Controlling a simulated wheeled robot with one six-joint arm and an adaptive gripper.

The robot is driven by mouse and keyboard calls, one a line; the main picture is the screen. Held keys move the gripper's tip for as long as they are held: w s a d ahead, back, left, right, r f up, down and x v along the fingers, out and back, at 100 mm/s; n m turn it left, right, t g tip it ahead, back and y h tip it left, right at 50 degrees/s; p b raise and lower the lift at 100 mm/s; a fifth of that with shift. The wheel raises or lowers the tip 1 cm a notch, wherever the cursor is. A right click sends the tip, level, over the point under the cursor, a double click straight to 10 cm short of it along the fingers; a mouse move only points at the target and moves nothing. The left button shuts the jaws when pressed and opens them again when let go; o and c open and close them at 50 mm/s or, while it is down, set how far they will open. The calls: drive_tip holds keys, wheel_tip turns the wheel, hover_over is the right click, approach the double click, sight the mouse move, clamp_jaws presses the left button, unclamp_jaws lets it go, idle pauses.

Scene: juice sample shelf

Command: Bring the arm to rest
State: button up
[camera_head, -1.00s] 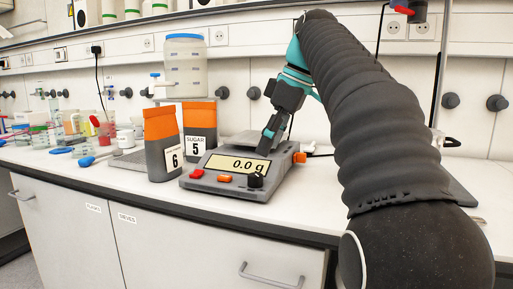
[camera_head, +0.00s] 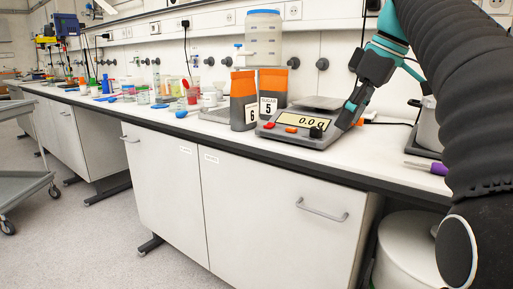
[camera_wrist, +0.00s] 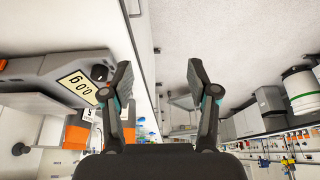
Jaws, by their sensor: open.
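My gripper (camera_head: 345,118) is in the head view at the right, in front of the scale's right side, at the end of my dark arm. In the wrist view my gripper (camera_wrist: 161,85) shows two fingers spread wide apart with nothing between them. The scale (camera_head: 290,132) stands on the bench and its display reads 0.0 g. It also shows at the left of the wrist view (camera_wrist: 45,70). From these views I cannot tell whether a finger touches the scale.
Two grey-and-orange packs, numbered 6 (camera_head: 243,105) and 5 (camera_head: 273,90), stand left of the scale. A large clear container (camera_head: 263,45) is behind them. The bench (camera_head: 345,160) holds several small vessels farther left. A cart (camera_head: 22,150) stands on the floor at far left.

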drive_tip(key=s+f+m+t+h, duration=0.1)
drive_tip(key=s+f+m, duration=0.2)
drive_tip(key=s+f, duration=0.3)
drive_tip(key=s+a+f+m+t+h, duration=0.1)
drive_tip(key=s+f+m, duration=0.3)
drive_tip(key=f, duration=1)
drive_tip(key=s+a+f+m+h, duration=0.1)
drive_tip(key=s+f+m, duration=0.2)
drive_tip(key=s+f, duration=0.7)
drive_tip(key=shift+s+a+f+m+t+h, duration=0.2)
drive_tip(key=shift+a+f+m+t+h, duration=0.15)
drive_tip(key=shift+f, duration=0.2)
drive_tip(key=shift+d, duration=0.1)
